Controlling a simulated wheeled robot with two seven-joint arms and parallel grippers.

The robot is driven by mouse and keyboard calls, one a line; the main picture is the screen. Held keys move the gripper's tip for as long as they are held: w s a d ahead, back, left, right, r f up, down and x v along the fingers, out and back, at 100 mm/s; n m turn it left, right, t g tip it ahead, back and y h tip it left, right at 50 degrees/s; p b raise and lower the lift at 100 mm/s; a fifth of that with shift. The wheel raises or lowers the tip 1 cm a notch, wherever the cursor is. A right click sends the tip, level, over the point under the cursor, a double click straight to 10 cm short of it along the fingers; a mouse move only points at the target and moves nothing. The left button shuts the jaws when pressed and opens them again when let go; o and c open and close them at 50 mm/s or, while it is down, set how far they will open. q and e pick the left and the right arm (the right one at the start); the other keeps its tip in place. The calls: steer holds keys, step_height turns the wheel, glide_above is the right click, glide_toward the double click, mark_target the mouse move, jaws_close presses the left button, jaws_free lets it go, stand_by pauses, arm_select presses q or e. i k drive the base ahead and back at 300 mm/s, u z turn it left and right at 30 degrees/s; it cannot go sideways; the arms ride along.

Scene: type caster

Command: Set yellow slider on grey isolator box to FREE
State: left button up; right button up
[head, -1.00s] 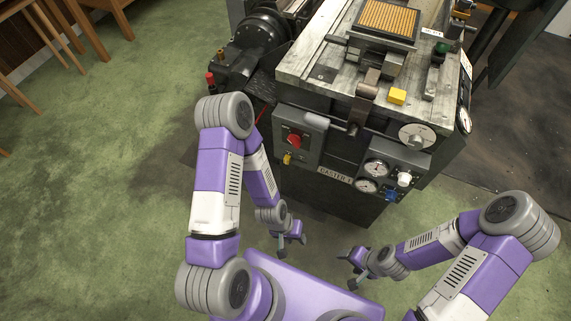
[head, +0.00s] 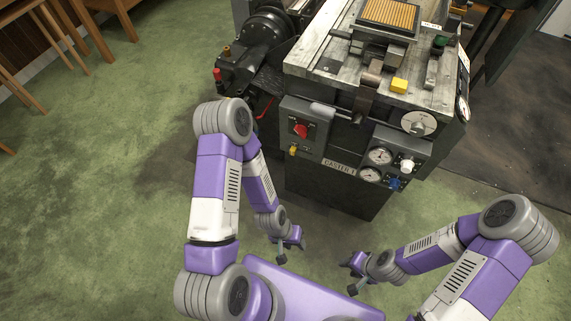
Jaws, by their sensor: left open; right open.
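The grey isolator box (head: 318,116) is on the front left of the caster machine in the head view. It carries a red knob (head: 300,131) and, below it at the lower left, the small yellow slider (head: 293,151). The slider's marking is too small to read. My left gripper (head: 288,250) is open and empty, low in front of the machine and apart from the box. My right gripper (head: 354,276) is open and empty, further right and lower, away from the machine.
The machine (head: 345,186) also bears gauges (head: 380,156), a white knob (head: 407,166), a blue knob (head: 394,184) and a handwheel (head: 419,123). A yellow block (head: 399,86) sits on its worktop. Wooden furniture (head: 60,40) stands at the far left. Green floor is clear at left.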

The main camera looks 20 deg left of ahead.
mark_target(294, 149)
steer(key=u, duration=0.1)
steer(key=k, duration=0.25)
steer(key=z, duration=1)
steer(key=i, duration=0.7)
steer(key=u, duration=1.05)
